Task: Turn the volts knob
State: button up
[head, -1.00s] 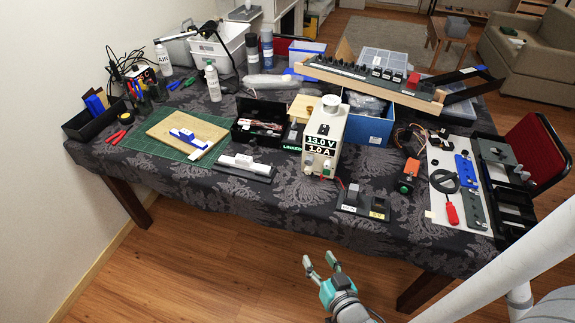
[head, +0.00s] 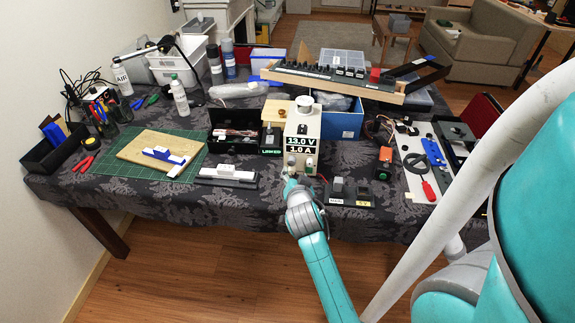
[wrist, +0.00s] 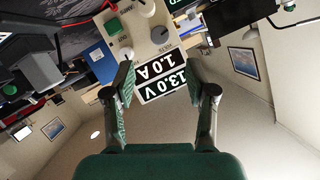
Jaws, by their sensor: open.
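The white power supply (head: 302,124) stands on the table; its display reads 13.0 V and 1.0 A. My gripper (head: 288,177) is in front of the panel's lower left. In the wrist view my gripper (wrist: 161,76) is open, fingers either side of the display, with nothing between them. Contact with a knob cannot be told.
A black device (head: 228,177) lies left of the supply and a switch box (head: 350,192) lies right. A blue bin (head: 338,123) stands behind right. A green button (wrist: 113,26) sits on the panel near the knobs.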

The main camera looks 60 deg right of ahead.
aim_at(292, 163)
jog(key=x, duration=0.9)
jog(key=shift+w+d+f, duration=0.15)
jog(key=shift+d, duration=0.2)
grip_shut()
